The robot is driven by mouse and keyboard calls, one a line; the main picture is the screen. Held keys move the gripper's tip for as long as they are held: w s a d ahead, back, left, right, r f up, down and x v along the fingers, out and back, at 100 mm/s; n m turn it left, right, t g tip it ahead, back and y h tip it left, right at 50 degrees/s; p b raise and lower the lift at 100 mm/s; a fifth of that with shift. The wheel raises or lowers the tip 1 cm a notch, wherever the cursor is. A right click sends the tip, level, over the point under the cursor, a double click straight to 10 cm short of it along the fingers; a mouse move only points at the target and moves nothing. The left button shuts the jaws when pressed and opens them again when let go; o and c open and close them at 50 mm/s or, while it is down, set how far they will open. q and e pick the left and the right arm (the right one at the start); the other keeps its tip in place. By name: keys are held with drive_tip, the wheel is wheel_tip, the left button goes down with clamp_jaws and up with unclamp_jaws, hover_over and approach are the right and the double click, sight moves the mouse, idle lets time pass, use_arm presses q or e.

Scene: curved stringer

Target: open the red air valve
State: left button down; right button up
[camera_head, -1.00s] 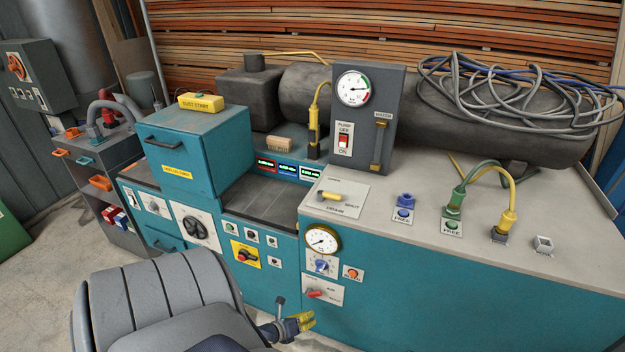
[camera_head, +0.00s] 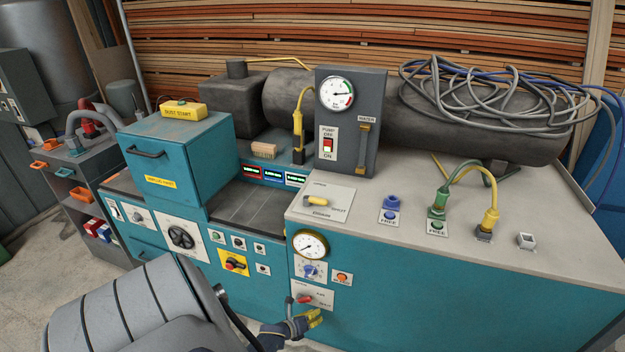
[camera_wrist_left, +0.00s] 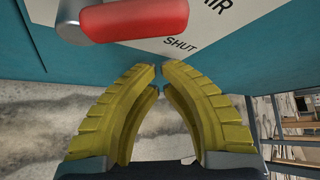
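The red air valve handle (camera_head: 304,299) sits on a white plate low on the teal cabinet front. It also shows large at the top of the left wrist view (camera_wrist_left: 135,18), lying roughly level, with a grey metal end at its left. The word SHUT is printed on the plate below it. My left gripper (camera_head: 316,317) has yellow fingers and is just below and right of the handle, apart from it. In the left wrist view its fingertips (camera_wrist_left: 160,68) meet or nearly meet, with nothing seen between them. My right gripper is out of view.
Above the valve are a round gauge (camera_head: 310,245), a blue knob (camera_head: 310,270) and an orange button (camera_head: 342,278). Another lever, with a yellow handle (camera_head: 317,202), is on the grey top. The cabinet front right of the valve is bare.

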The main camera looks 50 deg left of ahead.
sight(304, 298)
use_arm(q)
drive_tip(key=shift+s+a+r, duration=0.4)
drive_tip(key=shift+a+r, duration=0.15)
drive_tip(key=shift+r, duration=0.2)
drive_tip(key=shift+s+a+r, duration=0.35)
drive_tip(key=shift+a+r, duration=0.2)
drive_tip(key=shift+r, duration=0.2)
